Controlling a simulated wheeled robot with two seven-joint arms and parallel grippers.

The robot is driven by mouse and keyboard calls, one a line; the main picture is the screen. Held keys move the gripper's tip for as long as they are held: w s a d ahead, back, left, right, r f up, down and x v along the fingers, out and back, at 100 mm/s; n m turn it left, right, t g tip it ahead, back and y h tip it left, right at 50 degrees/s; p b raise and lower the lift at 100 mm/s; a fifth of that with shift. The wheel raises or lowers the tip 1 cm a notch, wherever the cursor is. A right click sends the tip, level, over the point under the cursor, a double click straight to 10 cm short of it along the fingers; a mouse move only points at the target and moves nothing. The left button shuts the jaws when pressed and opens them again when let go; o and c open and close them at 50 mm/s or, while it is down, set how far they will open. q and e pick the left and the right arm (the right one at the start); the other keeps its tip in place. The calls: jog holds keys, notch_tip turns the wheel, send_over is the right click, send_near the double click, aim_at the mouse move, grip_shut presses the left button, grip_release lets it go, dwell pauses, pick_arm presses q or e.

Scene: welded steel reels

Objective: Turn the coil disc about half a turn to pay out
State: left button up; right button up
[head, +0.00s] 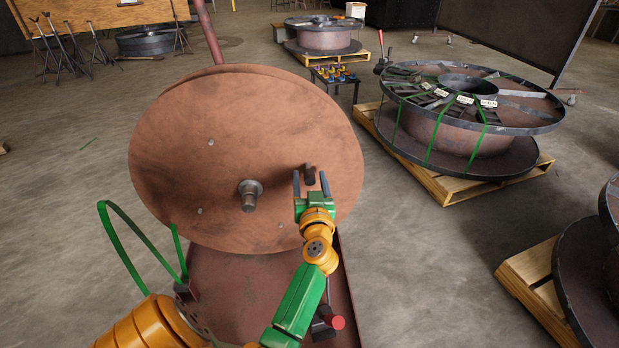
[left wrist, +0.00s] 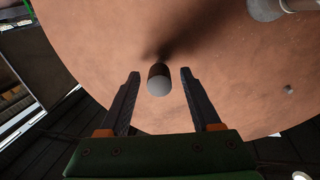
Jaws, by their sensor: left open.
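The coil disc (head: 225,150) is a large round rust-brown plate standing upright on a red-brown stand (head: 240,285). A grey hub shaft (head: 250,195) sticks out at its middle. A short dark peg (head: 309,174) sticks out of the face to the right of the hub. My left gripper (head: 310,183) is open in front of the disc, its fingers around the peg's place in the head view. In the left wrist view the peg (left wrist: 159,80) shows between the two open fingertips (left wrist: 160,75), with a gap on both sides. My right gripper does not show.
A steel reel (head: 470,110) with green straps lies on a wooden pallet to the right. Another reel (head: 325,38) on a pallet stands at the back. A small rack (head: 334,76) of coloured items stands behind the disc. Part of another pallet (head: 535,285) is at the lower right.

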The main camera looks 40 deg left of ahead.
pick_arm(q)
jog(key=shift+w+a, duration=0.3)
jog(key=shift+a, duration=0.05)
grip_shut()
dwell(1.2)
